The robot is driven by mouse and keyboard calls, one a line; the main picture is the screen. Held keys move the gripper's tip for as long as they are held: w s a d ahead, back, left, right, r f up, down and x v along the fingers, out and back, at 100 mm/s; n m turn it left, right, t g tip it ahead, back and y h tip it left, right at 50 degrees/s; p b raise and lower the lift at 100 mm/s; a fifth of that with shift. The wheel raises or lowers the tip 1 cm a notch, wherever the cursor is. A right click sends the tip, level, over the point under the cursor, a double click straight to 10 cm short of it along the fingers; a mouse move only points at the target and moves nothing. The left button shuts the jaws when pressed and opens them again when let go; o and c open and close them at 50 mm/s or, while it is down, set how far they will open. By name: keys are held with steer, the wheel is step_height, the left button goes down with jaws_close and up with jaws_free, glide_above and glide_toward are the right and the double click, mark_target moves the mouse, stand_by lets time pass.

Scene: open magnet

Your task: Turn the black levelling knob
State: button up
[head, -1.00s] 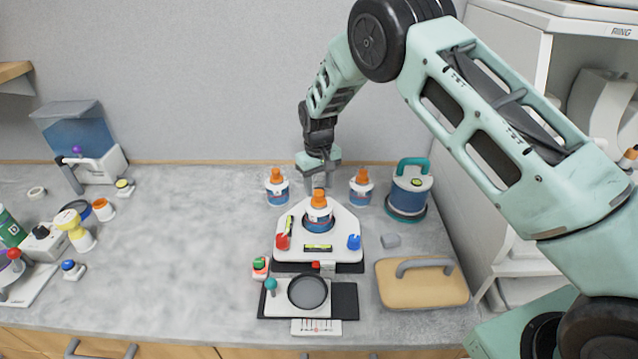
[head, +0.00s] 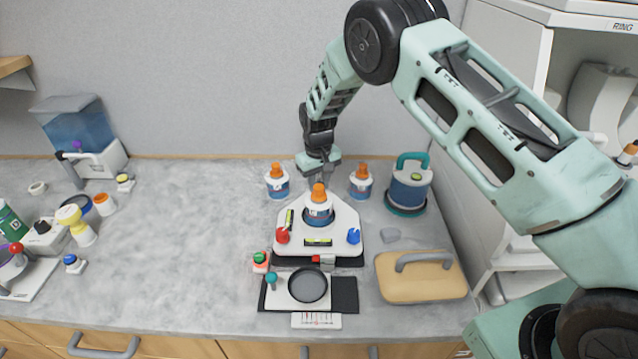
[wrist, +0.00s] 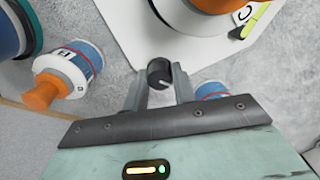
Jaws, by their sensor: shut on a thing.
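The black levelling knob (wrist: 159,73) shows in the wrist view at the edge of the white plate (wrist: 130,25), with a pale line on its top. My gripper (wrist: 158,88) is shut on it, one finger on each side. In the head view my gripper (head: 319,178) reaches down at the back corner of the white three-cornered plate (head: 345,228). The knob is hidden there. The plate also bears a red knob (head: 282,236) and a blue knob (head: 354,236) at its front corners, two yellow-green levels (head: 318,242), and an orange-capped bottle (head: 319,207).
Orange-capped bottles stand close on the left (head: 277,183) and right (head: 361,182) of my gripper. A blue container with a teal handle (head: 409,188) stands further right. A tan board with a grey handle (head: 422,282) lies at front right. The counter's left middle is clear.

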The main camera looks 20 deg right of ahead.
steer(key=m+b, duration=0.3)
steer(key=m, duration=0.1)
steer(key=shift+w+f, duration=0.1)
steer(key=m+b, duration=0.2)
steer(key=m, duration=0.3)
steer(key=shift+m, duration=0.3)
steer(key=m+b, duration=0.1)
steer(key=m, duration=0.4)
steer(key=shift+g, duration=0.3)
steer(key=shift+w+r+m+b, duration=0.1)
steer(key=shift+m+b, duration=0.1)
steer(key=shift+m, duration=1)
steer(key=shift+r+m+b, duration=0.1)
steer(key=shift+m+b, duration=0.05)
steer(key=shift+m, duration=1.05)
steer(key=o, duration=1)
